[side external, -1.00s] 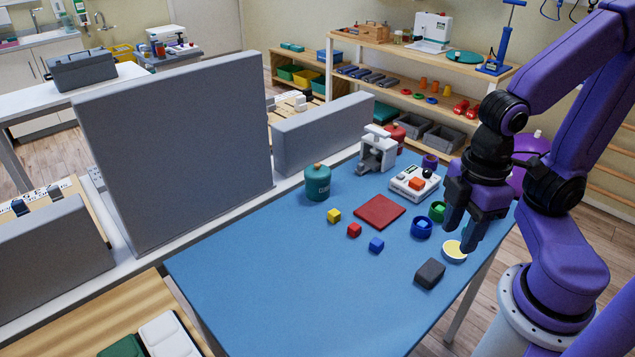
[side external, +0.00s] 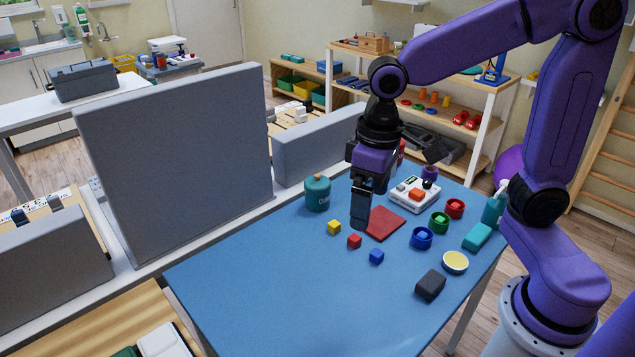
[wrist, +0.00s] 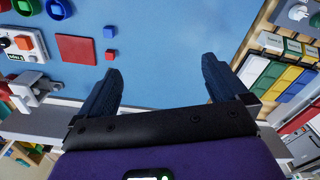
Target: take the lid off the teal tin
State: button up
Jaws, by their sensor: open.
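The teal tin (side external: 317,198) stands upright at the back left of the blue table in the side view. Its teal lid (side external: 317,181) with a small knob is on top, and part of a word shows on its side. I do not see the tin in the wrist view. My gripper (side external: 361,217) is to the right of the tin, pointing down, beside the left edge of the red square. It is apart from the tin. In the wrist view my gripper (wrist: 160,72) is open, with nothing between its fingers.
Yellow (side external: 334,227), red (side external: 354,241) and blue (side external: 376,256) cubes lie in front of the tin. The red square (side external: 384,224), a white box with buttons (side external: 413,194) and coloured cups are to the right. A grey partition (side external: 180,155) stands behind left. The front left table is clear.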

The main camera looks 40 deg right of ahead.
jog(key=w+r+m, duration=0.1)
jog(key=w+m, duration=0.6)
jog(key=w, duration=0.6)
jog(key=m, duration=1.5)
send_over(318, 175)
notch_tip(318, 175, down, 4)
notch_tip(318, 175, down, 17)
jog(key=shift+r, duration=0.15)
jog(key=shift+c, duration=0.3)
jog(key=c, duration=1.3)
